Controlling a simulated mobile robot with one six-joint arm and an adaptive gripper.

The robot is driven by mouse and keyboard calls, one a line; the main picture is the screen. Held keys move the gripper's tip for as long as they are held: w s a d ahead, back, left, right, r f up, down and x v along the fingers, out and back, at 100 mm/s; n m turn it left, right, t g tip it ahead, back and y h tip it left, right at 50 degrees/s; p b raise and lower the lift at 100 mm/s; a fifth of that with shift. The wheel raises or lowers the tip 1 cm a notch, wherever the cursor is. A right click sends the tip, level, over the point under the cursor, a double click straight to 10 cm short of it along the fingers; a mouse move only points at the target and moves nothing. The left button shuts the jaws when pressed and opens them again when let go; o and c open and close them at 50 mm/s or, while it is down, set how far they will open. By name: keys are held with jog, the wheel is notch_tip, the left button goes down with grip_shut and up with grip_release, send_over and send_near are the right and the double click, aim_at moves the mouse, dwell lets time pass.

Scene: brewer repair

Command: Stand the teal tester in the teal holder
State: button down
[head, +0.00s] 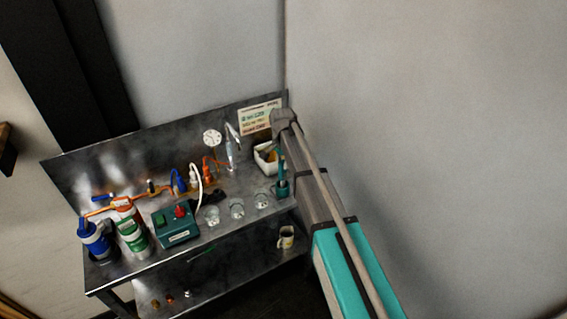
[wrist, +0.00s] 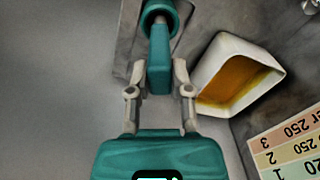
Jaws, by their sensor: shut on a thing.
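The teal tester (wrist: 160,62) is between the two grey fingers of my gripper (wrist: 160,78) in the wrist view. My gripper is shut on its teal handle. The tester's thinner end points to the round opening of the teal holder (wrist: 178,13) at the top of that view and overlaps it. I cannot tell how deep it sits. In the head view the teal holder (head: 283,189) stands at the right end of the steel bench, with the tester (head: 281,165) upright above it. My fingers are not clear there.
A white tub (wrist: 232,68) with amber contents stands close beside my gripper. A coloured chart (wrist: 288,140) is near it. Several glass beakers (head: 237,208) stand left of the holder, with a teal box (head: 176,228) farther left. A mug (head: 286,237) is on the lower shelf.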

jog(key=shift+f, duration=0.3)
dwell(0.4)
jog(key=shift+c, duration=2.3)
grip_release()
jog(key=o, duration=0.5)
jog(key=shift+c, duration=0.2)
jog(key=shift+s+r, duration=0.1)
jog(key=shift+r, duration=0.05)
jog(key=shift+r+p, duration=3.25)
jog(key=shift+r, duration=0.15)
